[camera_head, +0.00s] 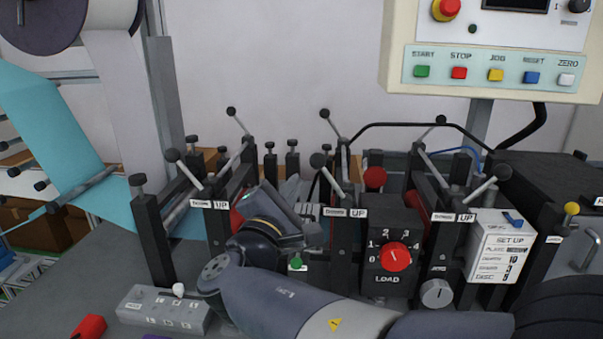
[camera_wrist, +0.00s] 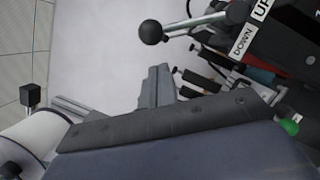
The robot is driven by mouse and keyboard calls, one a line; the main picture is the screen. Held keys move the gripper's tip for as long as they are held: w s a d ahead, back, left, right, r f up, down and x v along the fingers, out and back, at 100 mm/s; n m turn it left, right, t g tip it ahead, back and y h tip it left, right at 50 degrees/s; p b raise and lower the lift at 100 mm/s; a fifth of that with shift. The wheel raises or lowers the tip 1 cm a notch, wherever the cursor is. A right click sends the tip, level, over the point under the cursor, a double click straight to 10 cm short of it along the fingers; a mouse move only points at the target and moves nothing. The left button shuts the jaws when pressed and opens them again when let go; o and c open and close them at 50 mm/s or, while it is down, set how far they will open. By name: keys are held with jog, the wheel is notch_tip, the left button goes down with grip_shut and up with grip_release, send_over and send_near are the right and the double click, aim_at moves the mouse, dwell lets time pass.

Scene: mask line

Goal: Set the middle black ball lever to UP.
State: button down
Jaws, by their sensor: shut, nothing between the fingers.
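The middle black ball lever (camera_head: 318,160) stands on the middle post. Its rod leans up and left, toward the DOWN side of its DOWN/UP plate (camera_head: 346,212). A black ball lever (camera_wrist: 150,32), apparently the same one, shows in the wrist view beside a DOWN/UP plate (camera_wrist: 250,28). My gripper (camera_head: 305,210) is shut and empty, left of the middle post and below the ball, apart from it. The wrist view shows the gripper (camera_wrist: 158,88) below the ball; its tips are hard to make out.
Similar ball levers stand at left (camera_head: 172,155) and right (camera_head: 502,172), with more behind. A black box with a red LOAD dial (camera_head: 396,257) is right of the middle post. A green knob (camera_head: 296,263) is below my wrist. A button panel (camera_head: 490,72) hangs above right.

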aim_at(317, 165)
jog(key=shift+w+d+r, duration=0.25)
jog(key=shift+d+r, duration=0.45)
jog(key=shift+d, duration=0.25)
jog(key=shift+d+r+m, duration=0.25)
jog(key=shift+r+m, duration=0.1)
jog(key=shift+m, duration=0.25)
jog(key=shift+s+d+r+m+g+b, duration=0.2)
jog(key=shift+d+r+m+g+b, duration=0.35)
jog(key=shift+m+b, duration=0.55)
jog(key=s+d+r+m+g+y+b, duration=0.1)
jog(key=s+d+m+g+b, duration=0.1)
jog(key=d+m+b, duration=0.5)
jog(key=shift+d+r+m+g+y, duration=0.2)
jog(key=shift+d+m+g+y, duration=0.2)
jog(key=shift+d+m, duration=1.55)
jog(key=shift+a+m, duration=0.25)
